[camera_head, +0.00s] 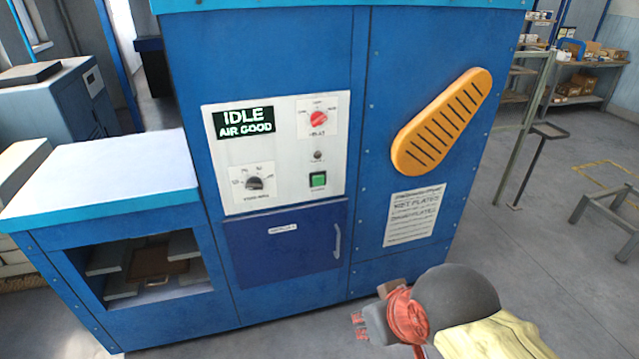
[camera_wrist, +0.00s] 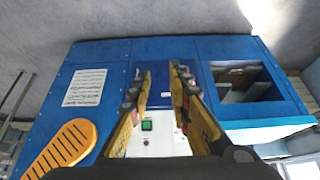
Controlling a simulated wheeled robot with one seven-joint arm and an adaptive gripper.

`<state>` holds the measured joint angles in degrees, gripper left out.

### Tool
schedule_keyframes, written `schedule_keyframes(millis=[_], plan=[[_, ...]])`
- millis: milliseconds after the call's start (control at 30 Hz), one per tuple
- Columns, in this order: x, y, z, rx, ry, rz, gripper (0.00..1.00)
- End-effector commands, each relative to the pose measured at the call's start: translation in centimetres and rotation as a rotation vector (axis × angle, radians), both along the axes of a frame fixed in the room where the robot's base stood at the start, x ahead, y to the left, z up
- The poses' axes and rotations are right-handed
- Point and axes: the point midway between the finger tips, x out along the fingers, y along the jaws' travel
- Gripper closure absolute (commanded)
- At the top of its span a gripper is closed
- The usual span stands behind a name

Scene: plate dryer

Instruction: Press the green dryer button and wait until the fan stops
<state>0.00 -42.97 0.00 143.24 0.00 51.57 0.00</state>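The blue dryer cabinet (camera_head: 270,60) stands in front of me with a white control panel (camera_head: 285,165). The display (camera_head: 243,122) reads "IDLE AIR GOOD". A red knob (camera_head: 318,120) is above the button and a black dial (camera_head: 254,183) to its left. My gripper (camera_wrist: 160,72) is open and empty, its fingers apart, not visibly touching the button. In the head view, my arm is low at the right, below the panel.
A blue door (camera_head: 285,245) with a handle lies below the panel. An orange slotted cover (camera_head: 440,122) and a printed sign (camera_head: 414,215) are on the right side. An open bay (camera_head: 150,270) is at the left. Metal stands (camera_head: 610,205) are farther right, with bare floor between.

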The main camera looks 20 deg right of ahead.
Motion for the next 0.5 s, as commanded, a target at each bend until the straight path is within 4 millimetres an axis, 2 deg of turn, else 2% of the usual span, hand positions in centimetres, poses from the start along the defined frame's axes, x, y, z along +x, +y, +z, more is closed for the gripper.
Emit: schedule_keyframes(millis=[300, 500], plan=[[0.00, 0.00, 0.00, 0.000, 0.000, 0.000, 1.00], [0.00, 0.00, 0.00, 0.000, 0.000, 0.000, 1.00]])
